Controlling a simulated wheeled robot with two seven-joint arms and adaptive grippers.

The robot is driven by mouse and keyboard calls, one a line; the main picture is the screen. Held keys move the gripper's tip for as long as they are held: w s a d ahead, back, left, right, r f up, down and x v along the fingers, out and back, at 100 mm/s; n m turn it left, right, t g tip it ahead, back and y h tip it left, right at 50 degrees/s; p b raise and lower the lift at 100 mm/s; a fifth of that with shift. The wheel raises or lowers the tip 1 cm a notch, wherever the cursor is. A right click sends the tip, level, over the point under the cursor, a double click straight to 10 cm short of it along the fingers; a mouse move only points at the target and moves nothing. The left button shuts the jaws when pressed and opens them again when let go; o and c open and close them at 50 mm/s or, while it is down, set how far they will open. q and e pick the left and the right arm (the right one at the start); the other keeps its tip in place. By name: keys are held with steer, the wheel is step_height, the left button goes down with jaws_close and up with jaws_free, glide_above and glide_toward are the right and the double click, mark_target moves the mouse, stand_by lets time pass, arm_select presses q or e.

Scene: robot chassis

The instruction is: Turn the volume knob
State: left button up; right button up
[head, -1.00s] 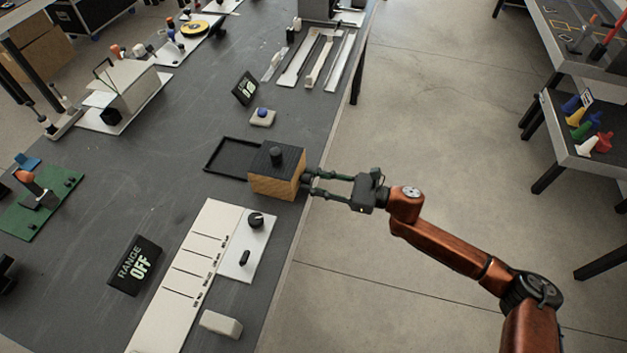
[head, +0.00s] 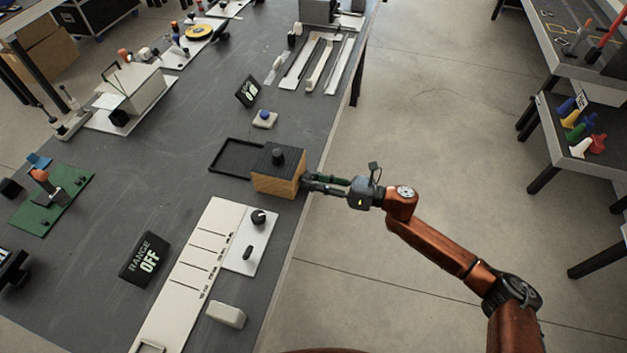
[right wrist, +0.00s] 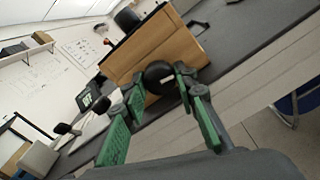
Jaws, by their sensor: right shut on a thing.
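A wooden box (head: 278,184) with a dark top sits at the table's right edge; a black peg (head: 277,156) stands on the top. In the right wrist view its wooden face (right wrist: 150,52) bears a round black knob (right wrist: 159,74) with a pale mark. My right gripper (head: 305,182) reaches this face from the right, level with it. In the right wrist view its green-padded fingers (right wrist: 160,80) are either side of the knob, shut on it. In the head view the fingers hide the knob. My left gripper is not in view.
A black tray frame (head: 230,157) lies left of the box. A white button block (head: 264,119) and a tilted small display (head: 248,91) stand behind. In front are a pale panel with a dial (head: 258,217) and a RANGE OFF sign (head: 144,259). Right of the table is open floor.

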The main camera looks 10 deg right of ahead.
steer(key=shift+m, duration=0.3)
steer(key=o, duration=1.1)
steer(key=shift+o, duration=0.2)
steer(key=v, duration=1.2)
steer(key=shift+f, duration=0.15)
